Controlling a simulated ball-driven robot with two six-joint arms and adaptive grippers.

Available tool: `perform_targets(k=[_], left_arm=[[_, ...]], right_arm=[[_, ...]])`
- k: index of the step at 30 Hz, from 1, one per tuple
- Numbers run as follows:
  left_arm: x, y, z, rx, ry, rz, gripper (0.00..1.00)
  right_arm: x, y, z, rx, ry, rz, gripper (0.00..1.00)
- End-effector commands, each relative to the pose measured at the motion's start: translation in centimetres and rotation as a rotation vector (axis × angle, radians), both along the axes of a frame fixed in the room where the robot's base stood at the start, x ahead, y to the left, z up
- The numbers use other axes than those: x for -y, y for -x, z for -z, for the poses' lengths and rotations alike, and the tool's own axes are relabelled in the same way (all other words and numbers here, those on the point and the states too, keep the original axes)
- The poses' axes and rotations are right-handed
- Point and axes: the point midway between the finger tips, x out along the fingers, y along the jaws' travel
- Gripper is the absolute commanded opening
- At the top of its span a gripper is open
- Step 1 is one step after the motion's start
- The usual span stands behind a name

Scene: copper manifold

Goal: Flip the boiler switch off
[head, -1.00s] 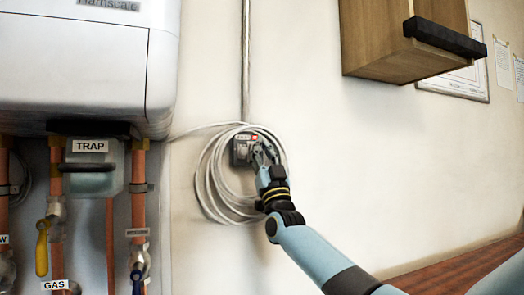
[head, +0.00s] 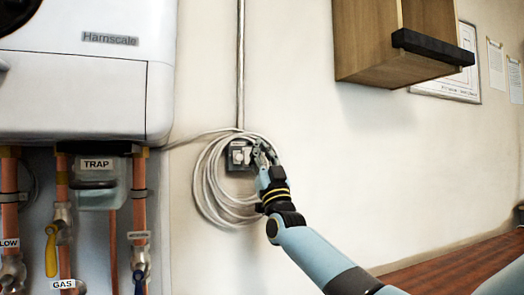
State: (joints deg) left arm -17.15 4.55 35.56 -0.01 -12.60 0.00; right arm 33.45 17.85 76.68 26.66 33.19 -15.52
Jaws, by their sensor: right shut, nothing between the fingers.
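The boiler switch (head: 239,155) is a small grey box on the wall at the lower end of a vertical conduit, with a light plate on its front. Its rocker is too small to read as on or off. My right gripper (head: 263,153) is shut and empty at the right edge of the switch box, partly overlapping the cable coil; I cannot tell whether it touches the box. My left gripper is out of view.
A coil of pale cable (head: 205,183) hangs around the switch. The white boiler (head: 88,85) with its trap (head: 103,187) and copper pipes (head: 139,210) stands to the left. A wooden cabinet (head: 366,40) juts out at upper right. The wall below it is clear.

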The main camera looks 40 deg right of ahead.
Motion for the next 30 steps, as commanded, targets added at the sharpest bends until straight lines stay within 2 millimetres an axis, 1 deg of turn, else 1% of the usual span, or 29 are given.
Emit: perform_targets(k=[3,6,8,13,16,21,30], left_arm=[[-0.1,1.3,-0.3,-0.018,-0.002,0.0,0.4],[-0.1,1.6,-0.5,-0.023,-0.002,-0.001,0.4],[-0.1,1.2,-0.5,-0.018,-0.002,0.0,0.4],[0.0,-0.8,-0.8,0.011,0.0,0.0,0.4],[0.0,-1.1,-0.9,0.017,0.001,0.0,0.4],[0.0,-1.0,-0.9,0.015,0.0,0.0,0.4],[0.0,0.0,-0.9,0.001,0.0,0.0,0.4]], right_arm=[[-0.3,1.3,1.1,-0.003,0.0,-0.001,0.0],[-0.6,2.5,2.1,-0.003,0.0,-0.001,0.0],[-0.8,3.3,2.8,-0.004,0.0,-0.001,0.0],[-1.3,5.6,4.6,-0.003,0.0,-0.001,0.0],[-1.6,6.6,5.4,-0.002,0.0,-0.001,0.0],[-1.8,7.6,6.1,-0.001,-0.001,-0.001,0.0],[-1.8,7.7,6.2,-0.001,-0.001,-0.001,0.0]])
